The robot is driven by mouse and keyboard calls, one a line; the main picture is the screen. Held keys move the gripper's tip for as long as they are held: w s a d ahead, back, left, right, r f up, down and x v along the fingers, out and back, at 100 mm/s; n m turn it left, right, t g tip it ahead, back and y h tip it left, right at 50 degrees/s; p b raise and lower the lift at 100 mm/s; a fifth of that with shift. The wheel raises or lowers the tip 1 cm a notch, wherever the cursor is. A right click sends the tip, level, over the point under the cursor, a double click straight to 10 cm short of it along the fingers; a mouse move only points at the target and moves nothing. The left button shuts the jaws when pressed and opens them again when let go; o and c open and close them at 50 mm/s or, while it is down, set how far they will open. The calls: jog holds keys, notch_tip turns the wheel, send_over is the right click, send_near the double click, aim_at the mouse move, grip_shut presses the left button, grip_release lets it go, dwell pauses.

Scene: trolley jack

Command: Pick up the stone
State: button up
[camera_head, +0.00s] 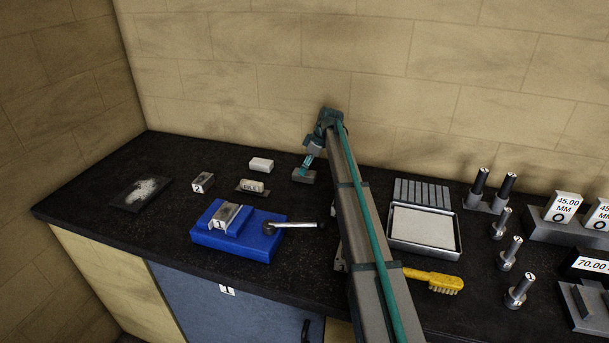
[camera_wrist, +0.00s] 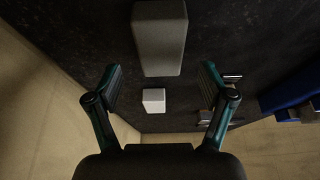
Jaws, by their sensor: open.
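A plain grey rectangular block (camera_head: 304,176), which appears to be the stone, lies on the black worktop near the back wall. It shows large at the top of the wrist view (camera_wrist: 160,38). My gripper (camera_head: 307,165) is above this block in the head view and partly covers it. In the wrist view my gripper (camera_wrist: 161,78) has its two fingers spread wide, with nothing between the tips. The block lies ahead of them, roughly centred. I cannot tell the exact height gap.
A white block (camera_head: 261,165) and a labelled piece on a dark plate (camera_head: 252,187) are left of the grey block. A blue base (camera_head: 235,246) with a handle stands in front. A metal tray (camera_head: 424,252) and yellow brush (camera_head: 434,280) are right of my arm.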

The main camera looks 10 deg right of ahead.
jog(key=shift+p+x, duration=0.9)
jog(key=shift+x, duration=1.1)
jog(key=c, duration=1.3)
jog(key=shift+r, duration=0.1)
jog(key=shift+r+b, duration=0.8)
jog(key=shift+b, duration=0.2)
jog(key=s+d+r+b, duration=0.1)
jog(key=s+r+b, duration=0.1)
jog(key=s+r, duration=0.1)
jog(key=s+d+r+b, duration=0.1)
jog(key=s+r+b, duration=0.1)
jog(key=s+r, duration=0.2)
jog(key=s+d+r+b, duration=0.1)
jog(key=s+r+b, duration=0.1)
jog(key=s+r, duration=0.2)
jog(key=shift+s+d+r, duration=0.1)
jog(key=shift+s+d, duration=0.1)
jog(key=shift+s, duration=0.45)
jog(key=shift+s+d+r, duration=0.1)
jog(key=shift+s+d, duration=0.1)
jog(key=shift+s, duration=0.5)
